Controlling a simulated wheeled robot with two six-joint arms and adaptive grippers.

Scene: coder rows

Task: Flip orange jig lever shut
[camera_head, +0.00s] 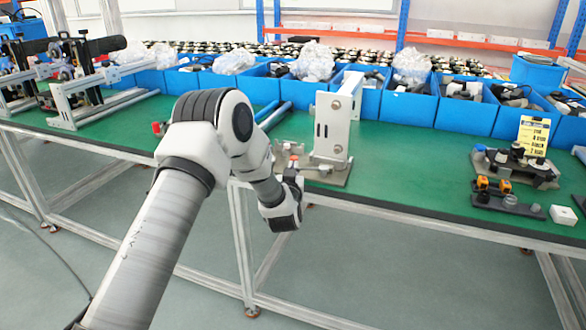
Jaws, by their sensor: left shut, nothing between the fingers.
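My left gripper (294,180) is at the front edge of the green table, at the left end of a grey jig base (328,174). Its dark fingers look closed, and I see nothing held in them. A white upright bracket (332,130) stands on this base. Small pale and reddish parts (292,160) sit just behind the gripper, partly hidden by my arm. I cannot tell whether one of them is the orange lever or how it is tilted. Orange parts (482,183) also show on a dark fixture (507,201) at the right. My right gripper is out of view.
Blue bins (408,108) with bagged parts line the table's back. A dark fixture (516,168) with a yellow card (533,134) and a white block (563,215) are at the right. Metal frames (85,100) stand at the left. Green table (410,165) right of the bracket is clear.

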